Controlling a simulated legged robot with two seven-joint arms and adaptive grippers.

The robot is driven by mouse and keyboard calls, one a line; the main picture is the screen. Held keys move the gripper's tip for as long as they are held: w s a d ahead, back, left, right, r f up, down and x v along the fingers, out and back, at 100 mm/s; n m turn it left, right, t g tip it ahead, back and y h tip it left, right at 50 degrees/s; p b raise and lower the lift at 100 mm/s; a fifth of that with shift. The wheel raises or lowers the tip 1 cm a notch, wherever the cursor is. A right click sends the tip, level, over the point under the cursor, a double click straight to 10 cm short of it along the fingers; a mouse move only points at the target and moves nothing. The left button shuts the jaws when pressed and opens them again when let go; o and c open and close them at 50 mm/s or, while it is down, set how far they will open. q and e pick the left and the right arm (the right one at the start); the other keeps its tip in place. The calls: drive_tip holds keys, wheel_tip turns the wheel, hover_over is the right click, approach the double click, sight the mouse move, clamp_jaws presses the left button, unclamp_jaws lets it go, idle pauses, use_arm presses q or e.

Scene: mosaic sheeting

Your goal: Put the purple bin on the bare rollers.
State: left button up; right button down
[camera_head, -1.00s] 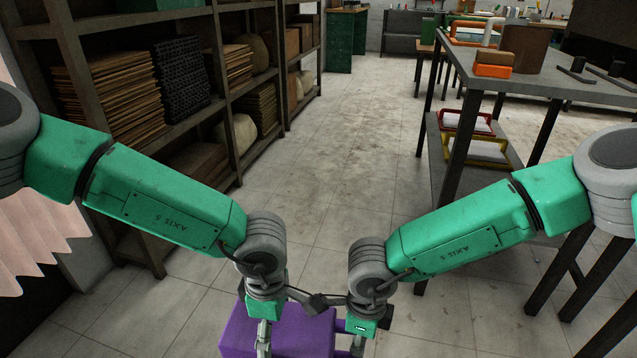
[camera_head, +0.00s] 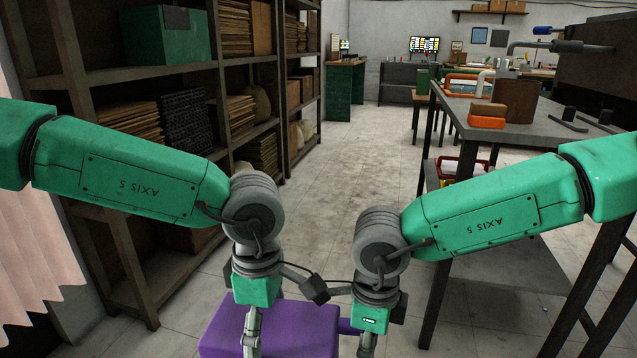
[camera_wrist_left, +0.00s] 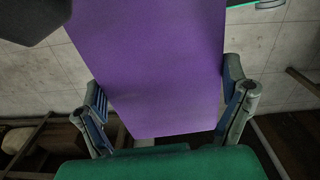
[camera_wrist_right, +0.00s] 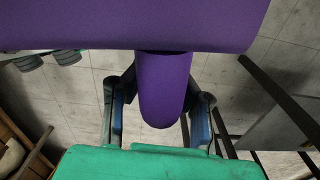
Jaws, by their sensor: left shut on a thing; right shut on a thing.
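The purple bin (camera_head: 280,331) is low at the bottom middle of the head view, between my two arms, and its lower part is cut off by the frame. My left gripper (camera_wrist_left: 167,112) is shut on the bin's body, with a finger on each side of it in the left wrist view. My right gripper (camera_wrist_right: 158,108) is shut on a rounded purple part that sticks out from the bin, with a finger on each side. In the head view the left gripper (camera_head: 251,340) points down at the bin. No bare rollers can be made out.
A dark shelf rack (camera_head: 133,270) with boards and boxes runs along the left. A grey workbench (camera_head: 545,133) with dark legs stands at right, holding an orange item (camera_head: 487,121) and a brown block. The tiled floor (camera_head: 325,190) between them is clear.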

use_arm(q)
drive_tip(key=shift+w+r, duration=0.2)
drive_tip(key=shift+r, duration=0.95)
use_arm(e)
wheel_tip(320, 180, up, 2)
drive_tip(key=shift+w+a+r, duration=0.15)
drive_tip(key=shift+r, duration=0.05)
use_arm(q)
drive_tip(key=shift+w+d+r, duration=0.1)
drive_tip(key=shift+r, duration=0.2)
use_arm(e)
drive_tip(key=shift+w+r, duration=0.1)
drive_tip(key=shift+r, duration=0.15)
use_arm(q)
drive_tip(key=w+r, duration=0.7)
drive_tip(key=w, duration=0.3)
drive_tip(key=w+r, duration=0.7)
drive_tip(key=w, duration=0.3)
drive_tip(key=shift+r, duration=0.3)
use_arm(e)
drive_tip(key=w+r, duration=0.7)
drive_tip(key=w, duration=0.3)
drive_tip(key=w+r, duration=0.7)
drive_tip(key=w, duration=0.2)
drive_tip(key=shift+w+r, duration=0.35)
drive_tip(key=shift+a, duration=0.1)
use_arm(q)
drive_tip(key=shift+d, duration=0.1)
